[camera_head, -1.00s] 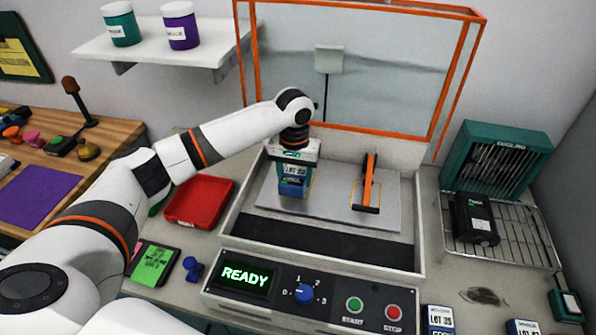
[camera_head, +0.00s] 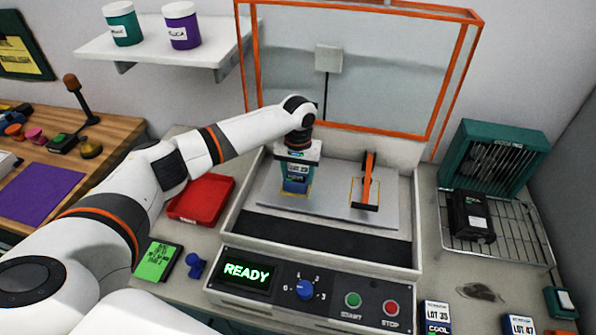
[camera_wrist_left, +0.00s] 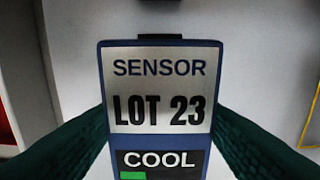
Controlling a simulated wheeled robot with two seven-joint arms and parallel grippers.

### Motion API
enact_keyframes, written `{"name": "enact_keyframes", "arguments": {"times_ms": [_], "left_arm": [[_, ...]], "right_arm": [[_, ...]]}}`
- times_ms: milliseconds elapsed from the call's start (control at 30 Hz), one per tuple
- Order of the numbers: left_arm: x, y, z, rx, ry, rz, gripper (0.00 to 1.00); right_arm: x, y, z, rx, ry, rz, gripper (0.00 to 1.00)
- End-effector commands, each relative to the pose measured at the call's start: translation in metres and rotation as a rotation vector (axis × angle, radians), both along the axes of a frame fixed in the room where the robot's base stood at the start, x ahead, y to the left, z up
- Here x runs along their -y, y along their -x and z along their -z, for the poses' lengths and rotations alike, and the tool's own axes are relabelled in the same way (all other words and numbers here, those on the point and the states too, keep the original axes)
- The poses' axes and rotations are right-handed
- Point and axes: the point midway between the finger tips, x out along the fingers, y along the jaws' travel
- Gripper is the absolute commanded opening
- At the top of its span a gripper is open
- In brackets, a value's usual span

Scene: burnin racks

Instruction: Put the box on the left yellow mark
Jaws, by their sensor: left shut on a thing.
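The box (camera_head: 295,185) is blue with a pale label; in the left wrist view its label (camera_wrist_left: 160,88) reads SENSOR, LOT 23, COOL. My left gripper (camera_head: 298,166) is shut on it from above, with a dark green finger on each side in the wrist view. The box is upright over the left yellow mark (camera_head: 309,192), which it mostly hides; thin yellow edges show beside it. I cannot tell whether its bottom touches the plate. My right gripper is not in view.
The grey plate (camera_head: 330,208) lies in a walled tray under a raised orange-framed cover (camera_head: 380,80). An orange-and-black clamp (camera_head: 367,185) stands over the right yellow mark. A red tray (camera_head: 203,198) is left, a wire rack (camera_head: 510,235) right, a control panel (camera_head: 310,290) in front.

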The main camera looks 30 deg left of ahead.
Motion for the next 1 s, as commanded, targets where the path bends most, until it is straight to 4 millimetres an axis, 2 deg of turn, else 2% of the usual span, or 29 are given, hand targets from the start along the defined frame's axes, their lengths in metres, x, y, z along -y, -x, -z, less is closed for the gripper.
{"name": "enact_keyframes", "arguments": {"times_ms": [33, 133, 167, 433, 567, 1000], "left_arm": [[0.000, 0.000, 0.001, -0.001, 0.000, 0.000, 0.59], [0.000, 0.000, 0.001, -0.001, 0.000, 0.000, 0.76], [0.000, 0.000, 0.001, -0.001, 0.000, 0.000, 0.78], [0.000, 0.000, 0.000, 0.000, 0.000, 0.000, 0.78], [0.001, -0.001, -0.009, 0.002, 0.001, 0.001, 0.78], [0.000, -0.001, -0.096, 0.002, 0.001, 0.000, 0.78]], "right_arm": [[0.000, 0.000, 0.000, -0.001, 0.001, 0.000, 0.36], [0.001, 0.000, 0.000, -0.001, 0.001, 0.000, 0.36], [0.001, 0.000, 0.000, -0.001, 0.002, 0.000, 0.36], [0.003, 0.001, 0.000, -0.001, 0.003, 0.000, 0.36], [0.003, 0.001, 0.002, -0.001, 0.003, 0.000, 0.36], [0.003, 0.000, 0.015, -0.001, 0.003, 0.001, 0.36]]}}
